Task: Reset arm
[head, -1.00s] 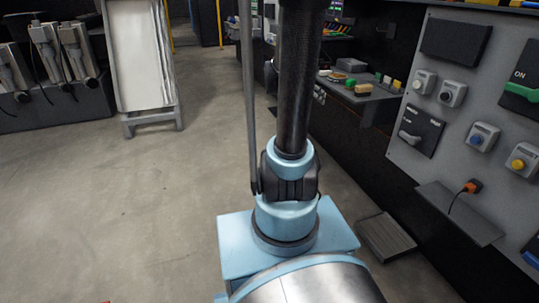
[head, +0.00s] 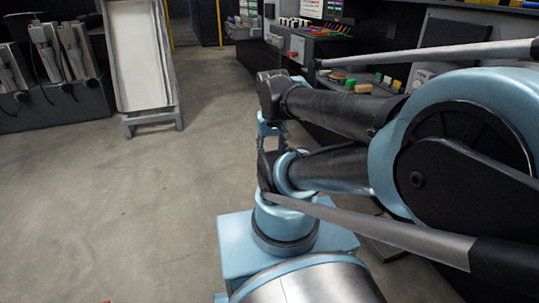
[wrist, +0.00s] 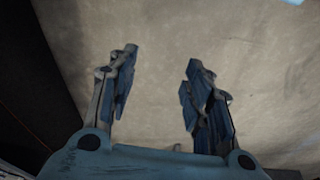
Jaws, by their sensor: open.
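My gripper (wrist: 158,95) shows in the wrist view with its two fingers well apart. Nothing is between them, and bare concrete floor lies behind. In the head view my arm is folded over the right side, with its elbow large at the right edge. The far end of the arm hangs just above the base column, near the middle. The gripper fingers cannot be made out clearly in the head view.
A workbench (head: 318,46) with small coloured parts and a panel runs along the right, partly hidden by my arm. A white sloped chute (head: 136,55) and a dark rack with grey devices (head: 48,110) stand at the left. The floor (head: 110,210) at left is clear.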

